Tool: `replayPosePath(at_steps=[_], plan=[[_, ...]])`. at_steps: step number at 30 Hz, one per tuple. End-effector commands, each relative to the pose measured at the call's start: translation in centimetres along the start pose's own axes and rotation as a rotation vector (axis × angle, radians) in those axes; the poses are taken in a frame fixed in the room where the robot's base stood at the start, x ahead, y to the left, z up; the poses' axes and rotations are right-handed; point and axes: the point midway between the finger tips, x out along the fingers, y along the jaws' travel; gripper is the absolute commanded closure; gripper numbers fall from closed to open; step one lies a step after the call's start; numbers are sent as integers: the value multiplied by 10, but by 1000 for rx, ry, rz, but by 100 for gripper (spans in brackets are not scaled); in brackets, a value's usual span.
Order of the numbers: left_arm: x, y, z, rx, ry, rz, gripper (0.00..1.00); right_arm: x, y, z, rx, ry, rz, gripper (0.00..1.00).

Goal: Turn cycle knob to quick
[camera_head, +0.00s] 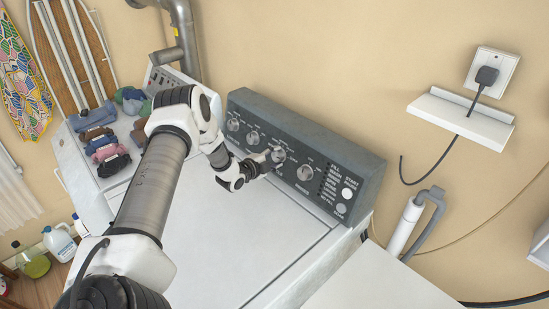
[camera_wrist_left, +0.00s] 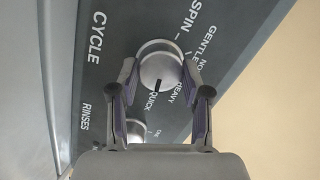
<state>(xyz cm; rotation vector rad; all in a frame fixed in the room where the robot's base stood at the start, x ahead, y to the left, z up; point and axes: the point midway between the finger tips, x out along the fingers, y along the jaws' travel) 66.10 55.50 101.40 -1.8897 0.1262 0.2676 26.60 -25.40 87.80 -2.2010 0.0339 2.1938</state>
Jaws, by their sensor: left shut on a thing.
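The cycle knob is a round silver knob (camera_wrist_left: 160,68) on the dark control panel. The word CYCLE is printed beside it, with QUICK, HEAVY and GENTLE around it. Its dark pointer mark lies on the side towards QUICK. My left gripper (camera_wrist_left: 160,88) is shut on this knob, with one finger on each side. My right gripper is out of view.
A second knob (camera_wrist_left: 136,128) sits by the RINSES label. Other knobs (camera_head: 233,124) and round white buttons (camera_head: 347,193) line the panel (camera_head: 335,165). The white machine top (camera_head: 235,250) is clear. Folded clothes (camera_head: 105,148) lie at the left. A wall shelf (camera_head: 460,117) is at the right.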

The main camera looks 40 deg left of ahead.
Motion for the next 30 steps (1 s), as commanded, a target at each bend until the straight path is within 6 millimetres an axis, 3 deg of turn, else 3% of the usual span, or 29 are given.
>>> replayPosePath(at_steps=[2, 3, 5, 17, 27, 30], plan=[[1, -2, 0, 2, 0, -5, 87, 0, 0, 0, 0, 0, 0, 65], [1, -2, 0, 2, 0, -5, 42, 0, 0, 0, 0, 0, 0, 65], [1, -2, 0, 2, 0, -5, 26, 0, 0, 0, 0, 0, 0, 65], [-8, -2, 1, -1, -1, -2, 26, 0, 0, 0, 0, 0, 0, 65], [-88, -2, 1, -11, -2, -7, 26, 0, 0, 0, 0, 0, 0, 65], [-103, -2, 2, -7, -4, -6, 26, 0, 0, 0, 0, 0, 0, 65]])
